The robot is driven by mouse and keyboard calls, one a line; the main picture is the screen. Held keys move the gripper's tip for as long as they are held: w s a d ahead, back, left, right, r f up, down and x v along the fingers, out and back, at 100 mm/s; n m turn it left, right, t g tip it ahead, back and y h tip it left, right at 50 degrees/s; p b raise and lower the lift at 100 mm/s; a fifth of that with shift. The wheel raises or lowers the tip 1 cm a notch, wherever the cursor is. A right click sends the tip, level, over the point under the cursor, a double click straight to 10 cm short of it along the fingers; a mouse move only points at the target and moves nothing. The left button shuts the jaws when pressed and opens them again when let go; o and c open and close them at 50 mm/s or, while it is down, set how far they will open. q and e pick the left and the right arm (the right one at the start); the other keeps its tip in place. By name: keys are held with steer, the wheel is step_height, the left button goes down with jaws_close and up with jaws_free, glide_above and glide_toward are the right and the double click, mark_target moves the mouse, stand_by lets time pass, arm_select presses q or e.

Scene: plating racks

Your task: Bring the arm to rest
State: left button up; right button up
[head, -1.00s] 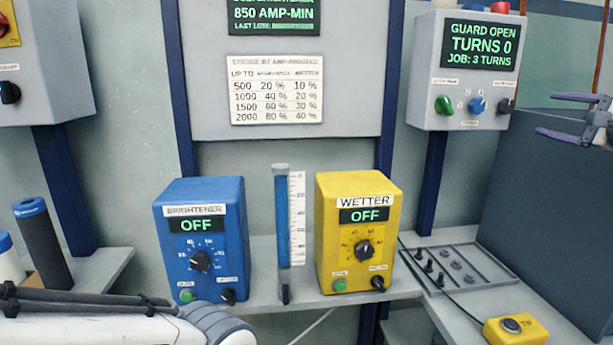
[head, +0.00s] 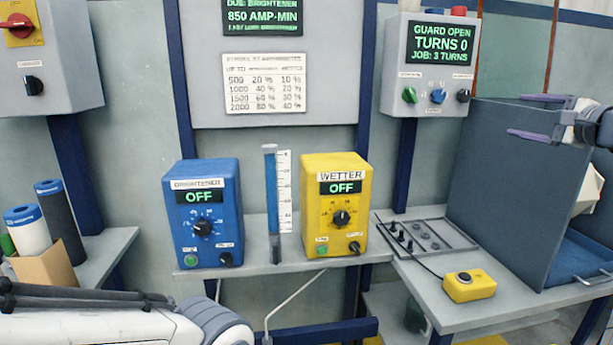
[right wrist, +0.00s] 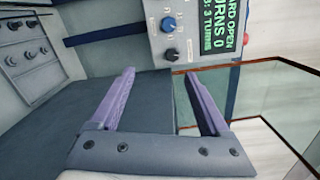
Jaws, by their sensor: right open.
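My right gripper (head: 528,116) is at the right edge of the head view, in front of the upper part of the dark grey guard box (head: 490,180). Its two purple fingers are apart with nothing between them; they also show in the right wrist view (right wrist: 160,95). My left arm comes in at the lower left of the head view, but its gripper is outside the picture.
A blue BRIGHTENER unit (head: 206,240) and a yellow WETTER unit (head: 312,225), both reading OFF, flank a blue measuring tube (head: 271,200). A grey tray of pegs (head: 450,232) and a yellow button box (head: 470,288) are on the right bench. The control panel (head: 397,70) reads GUARD OPEN.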

steer(key=a+f+n+g+y, duration=0.25)
steer(key=a+f, duration=0.25)
steer(key=a, duration=0.5)
steer(key=a+f+n+g+y, duration=0.1)
steer(key=a+f+n+g, duration=0.3)
steer(key=a, duration=0.6)
steer(key=a+f+n+g+y, duration=0.2)
steer(key=a+f, duration=0.3)
steer(key=a, duration=0.6)
steer(key=s+a+f+n+g+h, duration=0.1)
steer(key=s+a+f+n+g, duration=0.4)
steer(key=s+a+f, duration=0.55)
steer(key=s+a+f+n+g+h, duration=0.1)
steer(key=s+f+n+h, duration=0.1)
steer(key=s+f+n, duration=0.45)
steer(key=s+a+f+n+g+h, duration=0.1)
steer(key=s+a+n+h, duration=0.15)
steer(key=s, duration=0.75)
steer(key=s+a+f+n+g+h, duration=0.15)
steer(key=s+f+n, duration=0.3)
steer(key=s, duration=0.45)
step_height(320, 180, up, 18)
steer(key=p, duration=1.7)
steer(key=shift+w+d+p, duration=0.3)
steer(key=shift+w+d, duration=0.1)
